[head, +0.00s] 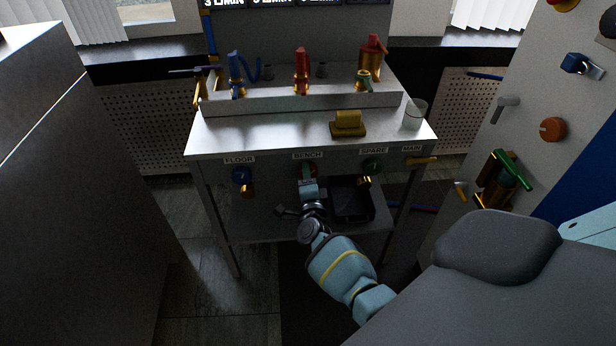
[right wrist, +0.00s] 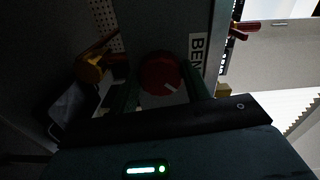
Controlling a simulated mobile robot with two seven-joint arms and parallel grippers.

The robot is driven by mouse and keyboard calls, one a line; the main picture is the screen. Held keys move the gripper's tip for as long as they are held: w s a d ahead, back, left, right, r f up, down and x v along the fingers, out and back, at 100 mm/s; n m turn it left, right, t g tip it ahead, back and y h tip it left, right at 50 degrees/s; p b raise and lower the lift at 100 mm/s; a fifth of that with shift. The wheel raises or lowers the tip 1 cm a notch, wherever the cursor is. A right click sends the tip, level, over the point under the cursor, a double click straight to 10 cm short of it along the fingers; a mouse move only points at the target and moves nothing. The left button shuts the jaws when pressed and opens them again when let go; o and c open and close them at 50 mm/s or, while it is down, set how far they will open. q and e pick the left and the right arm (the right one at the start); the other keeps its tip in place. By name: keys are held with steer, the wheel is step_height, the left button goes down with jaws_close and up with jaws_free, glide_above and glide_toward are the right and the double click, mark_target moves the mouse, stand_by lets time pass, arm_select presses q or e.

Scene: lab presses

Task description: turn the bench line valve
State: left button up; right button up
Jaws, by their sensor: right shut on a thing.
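The bench line valve is a round red knob (head: 314,170) on the bench front, under the label BENCH (head: 307,156). My right gripper (head: 308,178) reaches up to it from below and hides much of it in the head view. The gripper is shut on the knob. My left gripper is not in view.
A blue FLOOR knob (head: 241,175) sits to the left and a green SPARE knob (head: 373,166) to the right. A yellow MAIN handle (head: 421,160) is at the bench's right end. A dark tray (head: 352,200) lies on the lower shelf, right of my forearm.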

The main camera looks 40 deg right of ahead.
steer(key=shift+n, duration=0.5)
steer(key=o, duration=1)
steer(key=p+v, duration=0.1)
steer(key=v, duration=0.7)
steer(key=shift+w+p, duration=0.1)
steer(key=shift+p, duration=0.3)
